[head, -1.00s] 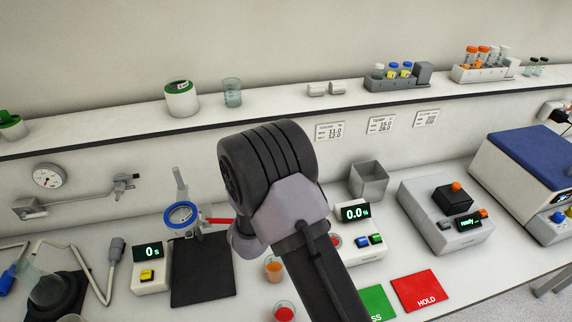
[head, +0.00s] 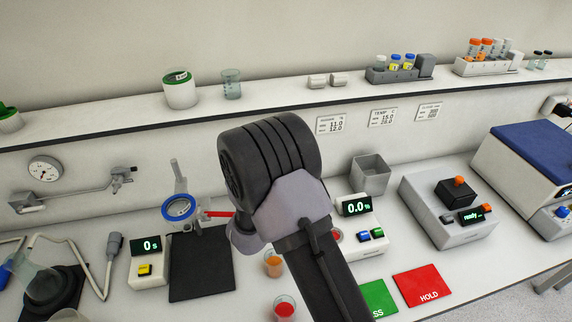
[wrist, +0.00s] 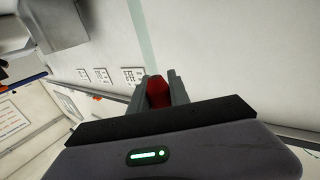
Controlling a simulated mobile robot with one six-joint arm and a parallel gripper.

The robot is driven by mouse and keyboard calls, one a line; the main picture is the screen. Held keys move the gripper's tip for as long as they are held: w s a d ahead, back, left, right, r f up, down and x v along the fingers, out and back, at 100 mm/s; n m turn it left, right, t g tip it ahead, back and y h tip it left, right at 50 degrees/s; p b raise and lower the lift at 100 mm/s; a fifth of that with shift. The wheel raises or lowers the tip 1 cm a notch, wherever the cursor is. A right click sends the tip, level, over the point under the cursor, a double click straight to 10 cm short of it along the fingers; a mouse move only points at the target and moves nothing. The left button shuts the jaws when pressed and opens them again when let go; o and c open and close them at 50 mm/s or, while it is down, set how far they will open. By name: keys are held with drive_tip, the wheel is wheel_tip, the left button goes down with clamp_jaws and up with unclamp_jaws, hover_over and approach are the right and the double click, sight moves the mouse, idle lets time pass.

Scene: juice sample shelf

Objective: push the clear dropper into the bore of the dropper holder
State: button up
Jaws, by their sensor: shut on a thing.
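My gripper (wrist: 158,90) shows in the wrist view with its two grey fingers closed on a red piece (wrist: 158,94), which looks like the bulb of the dropper. The dropper's clear part is hidden from this side. In the head view my own wrist covers the fingers and what they hold. A red bar (head: 219,213) shows left of my wrist, beside a stand with a blue ring (head: 179,208); I cannot tell whether it belongs to the stand or to the dropper. I cannot make out the dropper holder or its bore for certain in either view.
Orange (head: 273,264) and red (head: 284,307) sample cups stand close below my wrist. A meter reading 0.0 (head: 358,207) and a grey bin (head: 370,175) stand to its right. A black mat (head: 202,267) lies left. The wall shelf (head: 270,98) runs behind with a green-lidded jar (head: 180,90).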

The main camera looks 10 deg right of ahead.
drive_tip(key=shift+f+b, duration=1.85)
drive_tip(key=shift+b, duration=0.85)
drive_tip(key=shift+b, duration=0.5)
drive_tip(key=shift+f+b, duration=1.6)
drive_tip(key=shift+b, duration=0.5)
drive_tip(key=o, duration=0.9)
drive_tip(key=shift+s, duration=0.1)
